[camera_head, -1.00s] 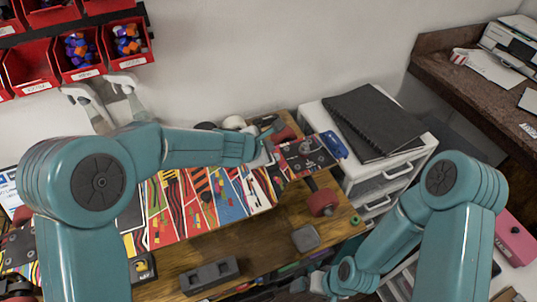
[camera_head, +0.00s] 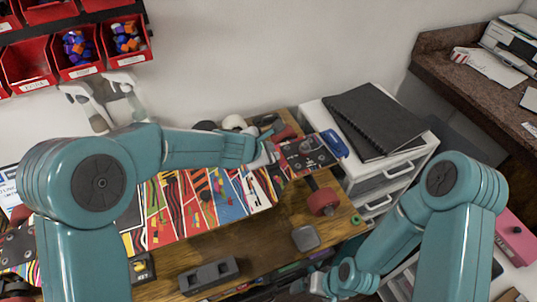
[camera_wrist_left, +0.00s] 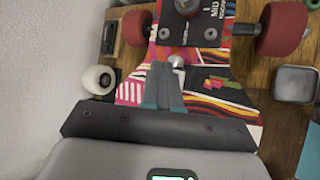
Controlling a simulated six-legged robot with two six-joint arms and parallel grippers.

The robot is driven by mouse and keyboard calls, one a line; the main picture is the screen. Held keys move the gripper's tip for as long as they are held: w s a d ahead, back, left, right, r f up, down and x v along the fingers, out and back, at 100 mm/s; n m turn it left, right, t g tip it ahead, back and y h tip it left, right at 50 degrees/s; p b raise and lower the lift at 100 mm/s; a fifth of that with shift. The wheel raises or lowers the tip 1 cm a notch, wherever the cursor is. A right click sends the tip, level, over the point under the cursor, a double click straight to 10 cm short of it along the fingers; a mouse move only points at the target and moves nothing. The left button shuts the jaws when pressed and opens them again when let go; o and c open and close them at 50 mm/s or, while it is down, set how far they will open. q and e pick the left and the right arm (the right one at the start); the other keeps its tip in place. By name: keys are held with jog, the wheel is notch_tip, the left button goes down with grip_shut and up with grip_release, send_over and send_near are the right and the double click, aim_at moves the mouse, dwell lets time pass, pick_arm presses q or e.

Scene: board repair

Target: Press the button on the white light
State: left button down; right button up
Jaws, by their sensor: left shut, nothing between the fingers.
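I cannot make out a white light with a button for certain. A white round object (camera_head: 233,122) sits behind the board; it also shows in the left wrist view (camera_wrist_left: 98,79), where it looks like a wheel with a dark centre. My left gripper (camera_head: 268,153) is over the right part of the colourful skateboard (camera_head: 165,205). In the left wrist view its fingers (camera_wrist_left: 163,85) are together and empty, close to a metal bolt on the board; contact is unclear. My right arm is at the lower right; its fingers cannot be seen.
A dark holder (camera_head: 208,276) is at the front of the wooden table. White drawers with a black notebook (camera_head: 374,120) stand at right. Red bins (camera_head: 126,42) hang at upper left.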

pick_arm(q)
jog(key=shift+f+b, duration=0.4)
dwell(0.5)
jog(key=shift+r+p, duration=0.9)
notch_tip(320, 180, up, 6)
jog(key=p, duration=0.6)
jog(key=shift+s, duration=0.15)
